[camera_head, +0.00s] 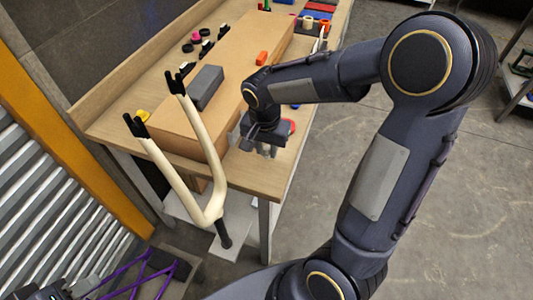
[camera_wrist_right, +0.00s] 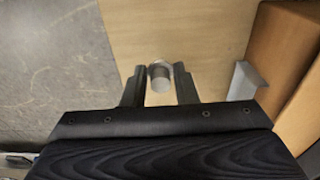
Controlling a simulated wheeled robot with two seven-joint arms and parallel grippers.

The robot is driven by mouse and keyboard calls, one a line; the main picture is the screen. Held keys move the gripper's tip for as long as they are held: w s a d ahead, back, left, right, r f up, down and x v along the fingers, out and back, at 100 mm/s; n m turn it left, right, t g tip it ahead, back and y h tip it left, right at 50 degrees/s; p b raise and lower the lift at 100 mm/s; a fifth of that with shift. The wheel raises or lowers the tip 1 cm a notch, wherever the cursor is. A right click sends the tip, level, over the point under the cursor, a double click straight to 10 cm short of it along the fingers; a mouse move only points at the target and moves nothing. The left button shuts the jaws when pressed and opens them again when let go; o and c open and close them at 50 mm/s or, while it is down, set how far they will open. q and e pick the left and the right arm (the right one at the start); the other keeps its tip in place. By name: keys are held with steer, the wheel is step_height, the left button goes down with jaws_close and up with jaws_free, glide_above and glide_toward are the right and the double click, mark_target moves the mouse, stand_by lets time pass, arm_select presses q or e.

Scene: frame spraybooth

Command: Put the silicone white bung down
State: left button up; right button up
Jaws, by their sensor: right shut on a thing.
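My right gripper (camera_head: 266,150) points down over the near right part of the wooden bench (camera_head: 240,178). In the right wrist view, its fingers (camera_wrist_right: 159,84) are shut on the white bung (camera_wrist_right: 160,76), a small pale cylinder with a greyish top part. Bare bench top lies around and behind the bung. I cannot tell whether it touches the bench. In the head view I cannot make the bung out clearly at the gripper. A dark part of what looks like my left gripper (camera_head: 52,291) shows at the bottom left edge, its fingers unclear.
A long cardboard-brown box (camera_head: 215,90) lies on the bench left of my right gripper, with a grey block (camera_head: 206,87) and an orange piece (camera_head: 261,58) on it. A cream fork (camera_head: 195,160) stands in front. A red ring (camera_head: 290,126) lies close to the gripper. Small parts line the back.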

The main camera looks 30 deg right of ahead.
mark_target(266, 154)
steer(key=shift+f, duration=1.6)
steer(key=shift+f+b, duration=0.2)
steer(key=shift+b, duration=0.1)
steer(key=o, duration=0.9)
steer(key=shift+o, duration=0.2)
steer(key=shift+r, duration=0.1)
